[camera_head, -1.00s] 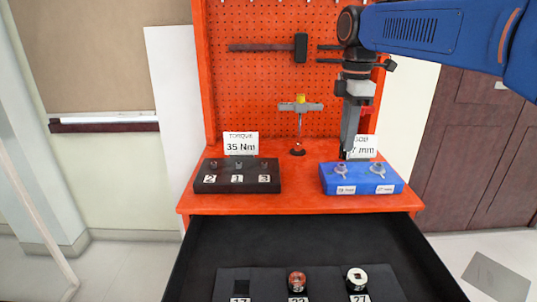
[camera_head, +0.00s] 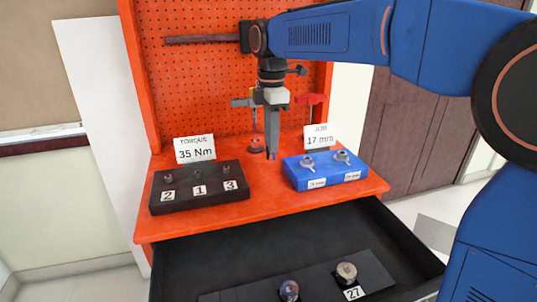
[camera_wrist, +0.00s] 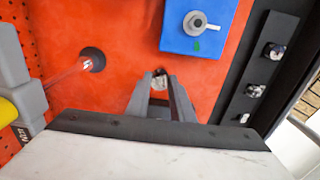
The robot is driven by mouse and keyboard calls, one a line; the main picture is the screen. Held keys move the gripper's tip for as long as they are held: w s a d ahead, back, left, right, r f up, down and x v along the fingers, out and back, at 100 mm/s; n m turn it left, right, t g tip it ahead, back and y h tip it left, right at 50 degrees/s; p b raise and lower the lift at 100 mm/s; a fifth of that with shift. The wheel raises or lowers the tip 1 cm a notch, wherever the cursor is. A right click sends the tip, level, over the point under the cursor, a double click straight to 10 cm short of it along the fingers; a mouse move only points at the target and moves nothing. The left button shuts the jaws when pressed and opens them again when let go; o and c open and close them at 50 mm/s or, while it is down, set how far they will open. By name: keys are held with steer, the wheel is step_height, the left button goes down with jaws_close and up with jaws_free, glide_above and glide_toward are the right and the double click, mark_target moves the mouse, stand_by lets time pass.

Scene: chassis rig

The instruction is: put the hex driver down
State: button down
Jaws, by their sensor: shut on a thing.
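My gripper (camera_head: 273,152) points straight down over the orange bench top (camera_head: 240,205), just left of the blue block (camera_head: 325,172). In the wrist view its two fingers (camera_wrist: 161,82) close on a small pale piece with a dark top, which I take for the hex driver (camera_wrist: 160,80). Most of it is hidden between the fingers, and I cannot tell whether it touches the bench. A T-handled tool with a grey bar and yellow top (camera_wrist: 8,110) stands upright in a round dark base (camera_wrist: 92,59) behind the gripper.
A black block (camera_head: 200,192) numbered 2, 1, 3 stands at left, with a "35 Nm" card (camera_head: 195,149) behind. The blue block bears two grey pieces. The open drawer (camera_head: 240,262) below holds sockets. A red pegboard (camera_head: 200,90) rises behind. Bench between the blocks is free.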

steer(key=shift+f, duration=2.3)
steer(key=shift+f, duration=0.1)
steer(key=c, duration=1.5)
jaws_free()
steer(key=shift+c, duration=0.2)
step_height(320, 180, up, 12)
steer(key=shift+d, duration=0.1)
